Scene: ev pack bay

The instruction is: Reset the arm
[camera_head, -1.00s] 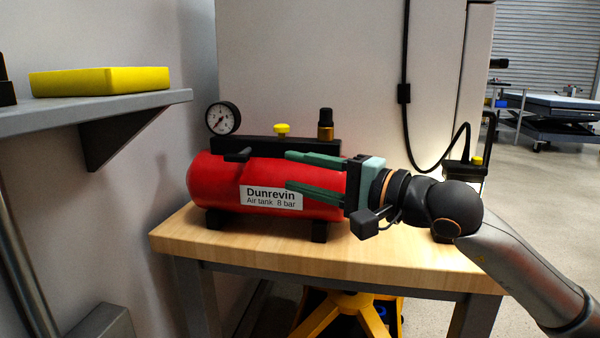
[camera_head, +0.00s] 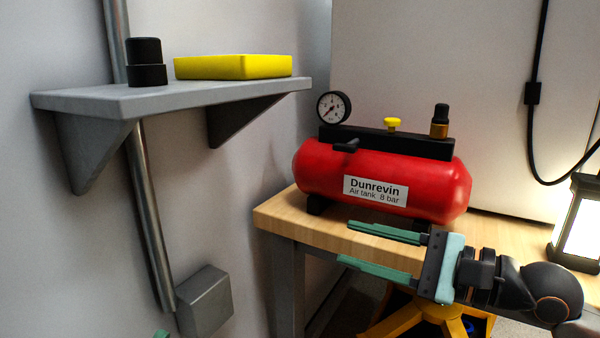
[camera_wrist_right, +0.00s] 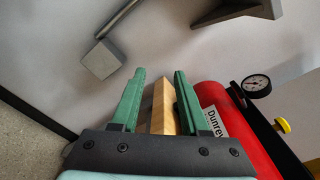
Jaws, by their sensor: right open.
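My right gripper (camera_head: 346,241) has green fingers and is open and empty. In the head view it shows in front of the bench's front edge, below the red air tank (camera_head: 440,188), with its fingers pointing left. In the right wrist view the two fingers (camera_wrist_right: 160,73) stand apart, with the end of the bench top between them and the tank (camera_wrist_right: 240,135) to their right. A small green tip (camera_head: 162,334) at the bottom edge of the head view looks like part of my left gripper; the rest is out of frame.
The wooden bench (camera_head: 275,213) carries the tank, its gauge (camera_head: 334,107) and a lit lantern (camera_head: 577,225). A grey wall shelf (camera_head: 190,95) holds a yellow block (camera_head: 232,67) and a black cylinder (camera_head: 146,62). A grey box (camera_head: 204,300) is on the wall below.

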